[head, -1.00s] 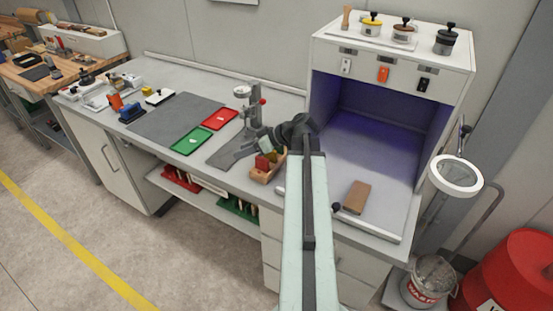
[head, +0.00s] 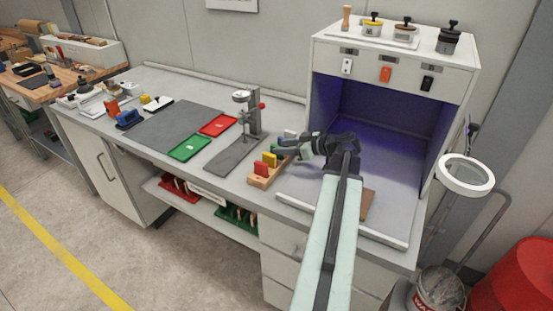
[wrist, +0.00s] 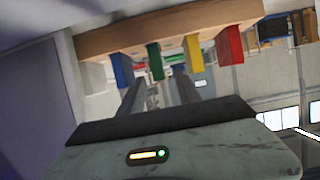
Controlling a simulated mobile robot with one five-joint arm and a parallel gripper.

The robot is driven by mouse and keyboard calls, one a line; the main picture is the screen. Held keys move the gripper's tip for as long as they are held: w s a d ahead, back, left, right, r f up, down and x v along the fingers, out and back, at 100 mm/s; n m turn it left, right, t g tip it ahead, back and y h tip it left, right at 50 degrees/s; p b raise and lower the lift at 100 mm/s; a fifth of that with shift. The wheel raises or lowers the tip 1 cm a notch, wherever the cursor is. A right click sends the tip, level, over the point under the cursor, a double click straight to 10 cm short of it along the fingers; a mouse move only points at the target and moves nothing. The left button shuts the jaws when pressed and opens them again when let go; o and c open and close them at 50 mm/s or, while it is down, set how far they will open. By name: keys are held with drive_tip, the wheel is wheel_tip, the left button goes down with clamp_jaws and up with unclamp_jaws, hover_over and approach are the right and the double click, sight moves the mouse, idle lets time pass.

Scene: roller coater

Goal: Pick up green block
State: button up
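The green block (wrist: 155,62) stands in a row with the blue block (wrist: 123,68), yellow block (wrist: 193,58) and red block (wrist: 229,46) in a wooden rack (wrist: 170,27). The wrist view shows the rack upside down. In the head view the rack (head: 262,181) holds the red block (head: 261,168) and yellow block (head: 270,159) in front; the green block (head: 277,151) is partly hidden by my gripper. My gripper (wrist: 158,92) is open and empty, with its two dark fingers apart and pointing at the green block from the rack's right side.
The lit booth (head: 380,135) is to the right, with a brown block (head: 368,204) partly behind my arm. Green tray (head: 189,147) and red tray (head: 218,125) lie to the left.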

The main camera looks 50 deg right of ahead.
sight(277, 146)
drive_tip(key=x, duration=0.3)
drive_tip(key=shift+w+f+b, duration=0.1)
drive_tip(key=shift+f+b, duration=0.25)
clamp_jaws()
drive_tip(key=shift+r, duration=0.1)
wheel_tip(277, 146, up, 10)
drive_tip(key=p, duration=1)
drive_tip(key=shift+r, duration=0.15)
